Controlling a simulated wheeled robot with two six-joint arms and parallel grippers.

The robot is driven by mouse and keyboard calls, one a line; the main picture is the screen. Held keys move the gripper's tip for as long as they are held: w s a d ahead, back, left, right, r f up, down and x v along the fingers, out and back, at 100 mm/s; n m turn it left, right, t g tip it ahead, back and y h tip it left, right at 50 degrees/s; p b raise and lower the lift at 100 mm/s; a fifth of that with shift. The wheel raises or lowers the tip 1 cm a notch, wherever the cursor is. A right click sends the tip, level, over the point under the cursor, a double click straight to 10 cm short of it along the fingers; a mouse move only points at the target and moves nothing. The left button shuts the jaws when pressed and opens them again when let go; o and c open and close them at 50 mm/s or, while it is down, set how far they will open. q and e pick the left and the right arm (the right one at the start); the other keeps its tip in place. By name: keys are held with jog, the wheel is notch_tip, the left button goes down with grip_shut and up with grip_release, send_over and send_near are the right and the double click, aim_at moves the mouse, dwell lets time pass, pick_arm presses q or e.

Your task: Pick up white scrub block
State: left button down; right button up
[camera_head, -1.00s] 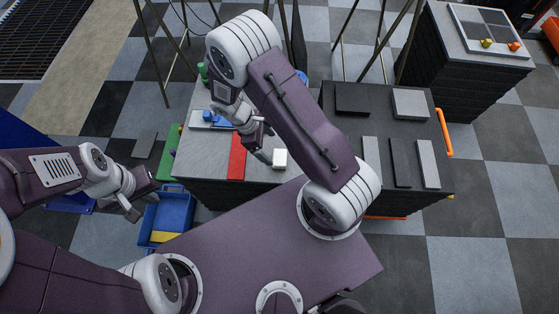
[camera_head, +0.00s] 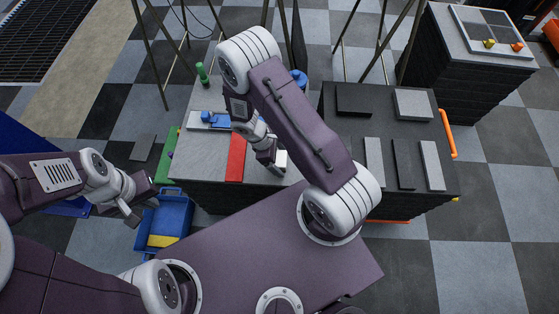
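The white scrub block (camera_head: 281,160) lies near the front right edge of the grey-topped table. My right gripper (camera_head: 274,167) is at the block's left side and hides part of it. I cannot tell whether its fingers are around the block or beside it, or how far apart they are. My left gripper (camera_head: 139,210) is far to the left, over the edge of a blue bin, with its fingers apart and nothing in them.
A red strip (camera_head: 235,158) lies left of the block. A blue object (camera_head: 214,118) and a green cylinder (camera_head: 202,72) stand farther back. The blue bin (camera_head: 177,215) is below at left. A dark cabinet (camera_head: 370,118) with flat blocks on it stands to the right.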

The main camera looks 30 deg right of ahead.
aim_at(284, 159)
jog(key=c, duration=1.2)
jog(key=shift+r+p, duration=1)
jog(key=shift+r, duration=1.35)
jog(key=s+r+p, duration=0.1)
jog(key=s+r, duration=0.1)
jog(key=s, duration=0.2)
jog(key=s+r+p, duration=0.1)
jog(key=s+r, duration=0.1)
jog(key=s, duration=0.1)
jog(key=s+r+p, duration=0.2)
jog(key=s, duration=0.2)
jog(key=shift+s+a+r, duration=0.2)
jog(key=shift+s+a, duration=0.1)
jog(key=shift+s, duration=0.05)
